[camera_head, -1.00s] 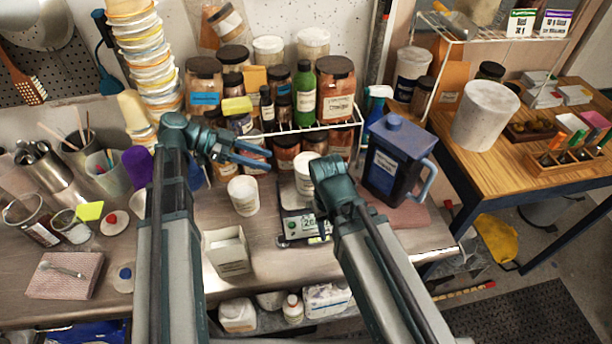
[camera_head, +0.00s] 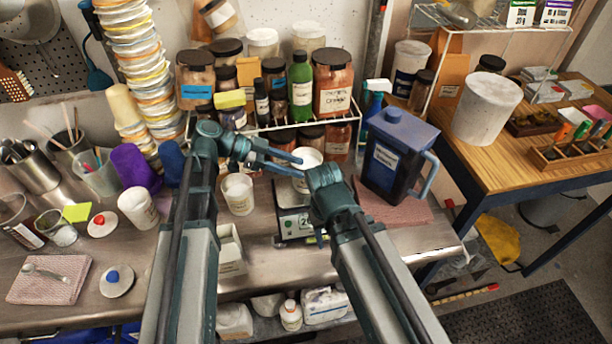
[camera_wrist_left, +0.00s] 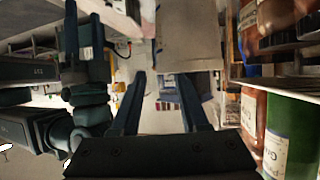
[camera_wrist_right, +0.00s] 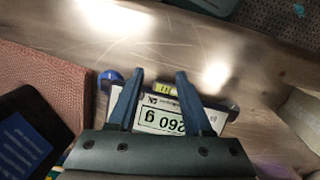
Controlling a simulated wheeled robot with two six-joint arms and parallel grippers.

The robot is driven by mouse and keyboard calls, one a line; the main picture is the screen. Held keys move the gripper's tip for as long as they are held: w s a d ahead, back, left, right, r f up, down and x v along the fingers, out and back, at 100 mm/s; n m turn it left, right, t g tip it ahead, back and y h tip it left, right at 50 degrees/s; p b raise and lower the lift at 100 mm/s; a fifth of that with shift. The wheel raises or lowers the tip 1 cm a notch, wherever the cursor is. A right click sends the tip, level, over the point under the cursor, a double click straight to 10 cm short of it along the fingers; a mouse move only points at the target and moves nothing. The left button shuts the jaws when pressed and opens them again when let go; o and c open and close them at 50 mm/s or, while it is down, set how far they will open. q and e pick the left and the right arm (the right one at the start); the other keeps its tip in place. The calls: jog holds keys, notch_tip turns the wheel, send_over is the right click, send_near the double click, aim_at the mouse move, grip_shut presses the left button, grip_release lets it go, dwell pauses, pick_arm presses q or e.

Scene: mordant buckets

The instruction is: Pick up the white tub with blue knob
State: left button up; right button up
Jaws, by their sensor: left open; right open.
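A white lid with a blue knob (camera_head: 116,280) lies flat on the bench at the left in the head view. I see no tub wearing this knob. Open white tubs stand at the left (camera_head: 138,208), at the middle (camera_head: 238,194) and on the scale (camera_head: 306,165). My left gripper (camera_head: 301,166) is open, its fingertips by the tub on the scale; I cannot tell if they touch it. Its fingers also show apart in the left wrist view (camera_wrist_left: 162,78). My right gripper (camera_wrist_right: 160,76) is open and empty above the scale's display (camera_wrist_right: 172,115).
A lid with a red knob (camera_head: 102,224) lies behind the blue-knobbed one. A blue jug (camera_head: 396,160) stands right of the scale. A rack of jars (camera_head: 333,85) is behind. A white box (camera_head: 231,252) stands near the front edge.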

aim_at(306, 172)
pick_arm(q)
jog(key=shift+x, duration=1.2)
jog(key=shift+a, duration=0.1)
grip_shut()
